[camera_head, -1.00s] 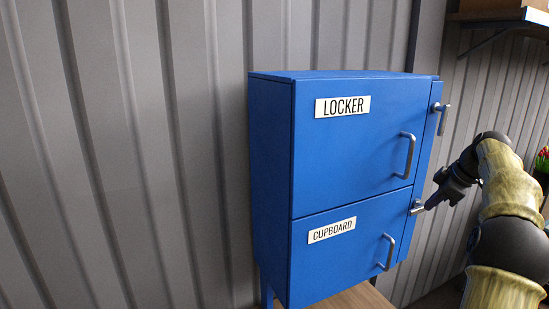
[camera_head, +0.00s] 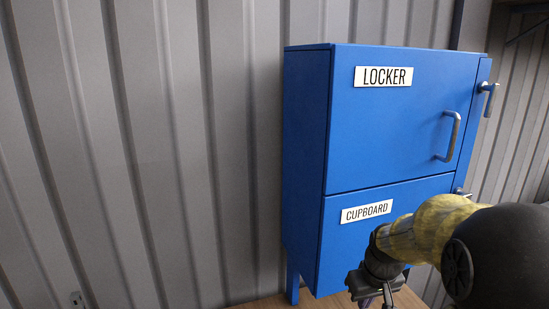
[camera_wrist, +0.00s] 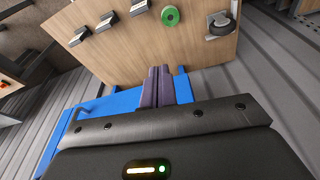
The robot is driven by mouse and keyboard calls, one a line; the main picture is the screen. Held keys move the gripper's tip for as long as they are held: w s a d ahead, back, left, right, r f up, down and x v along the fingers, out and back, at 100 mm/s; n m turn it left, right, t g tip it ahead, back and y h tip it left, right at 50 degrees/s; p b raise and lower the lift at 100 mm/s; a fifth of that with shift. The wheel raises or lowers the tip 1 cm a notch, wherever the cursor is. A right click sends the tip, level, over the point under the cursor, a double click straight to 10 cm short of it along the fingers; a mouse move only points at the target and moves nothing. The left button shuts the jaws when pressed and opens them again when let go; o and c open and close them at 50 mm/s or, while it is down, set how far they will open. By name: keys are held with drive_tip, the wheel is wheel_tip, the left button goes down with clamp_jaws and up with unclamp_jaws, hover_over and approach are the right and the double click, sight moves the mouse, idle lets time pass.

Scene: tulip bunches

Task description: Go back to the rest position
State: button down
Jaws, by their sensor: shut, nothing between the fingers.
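My gripper (camera_wrist: 160,72) is shut and empty in the wrist view, its two purple-grey fingers side by side. In the head view my gripper (camera_head: 376,301) hangs at the lower edge, pointing down, its fingertips partly cut off. It is in front of the lower part of a blue cabinet. The cabinet has an upper door labelled LOCKER (camera_head: 408,125) and a lower door labelled CUPBOARD (camera_head: 345,245), both shut. My arm hides the lower door's handle and part of that door.
Latch handles (camera_head: 488,97) sit on the cabinet's right edge. A wooden surface (camera_head: 262,302) lies below the cabinet. A grey corrugated wall (camera_head: 150,130) stands behind. The wrist view shows a wooden board (camera_wrist: 125,55) with a green ring (camera_wrist: 170,16) and several dark-and-silver fittings.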

drive_tip(key=s+a+f+m+b, duration=0.1)
drive_tip(key=s+a+f, duration=0.1)
drive_tip(key=s+f, duration=0.2)
drive_tip(key=s+a+f+m+b, duration=0.1)
drive_tip(key=s+a+f, duration=0.2)
drive_tip(key=s, duration=0.5)
drive_tip(key=shift+s+a+f, duration=0.15)
drive_tip(key=shift+a+f, duration=0.05)
drive_tip(key=shift+f, duration=0.25)
